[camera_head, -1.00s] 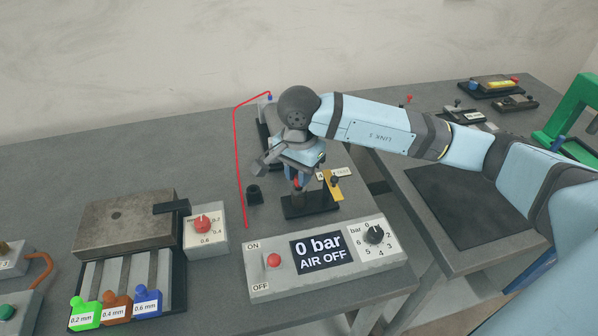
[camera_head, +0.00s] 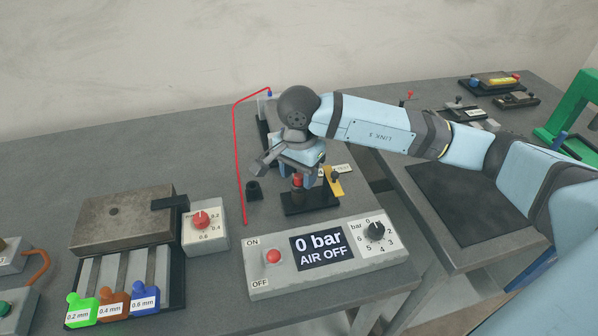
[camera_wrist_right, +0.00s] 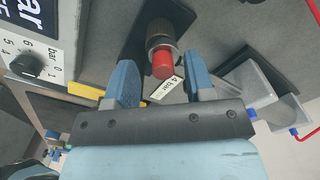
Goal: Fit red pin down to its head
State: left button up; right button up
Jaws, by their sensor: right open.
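The red pin (camera_head: 297,181) stands upright on a dark knurled post (camera_wrist_right: 161,32) of the small black fixture (camera_head: 310,209), behind the air control box. In the right wrist view the red pin (camera_wrist_right: 163,65) shows as a red cylindrical end at the post's end. How deep its shank sits is hidden. My right gripper (camera_head: 301,178) is over the fixture. Its two blue fingers are apart, one on each side of the red pin and not visibly touching it. My left gripper is not in view.
The air control box (camera_head: 325,257) reads 0 bar, AIR OFF. A shim block (camera_head: 125,224) is at left.

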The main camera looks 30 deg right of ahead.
aim_at(299, 178)
jog(key=shift+w, duration=0.1)
notch_tip(299, 178, up, 14)
dwell(0.5)
jog(key=shift+s+f, duration=0.15)
jog(key=shift+s, duration=0.05)
dwell(0.3)
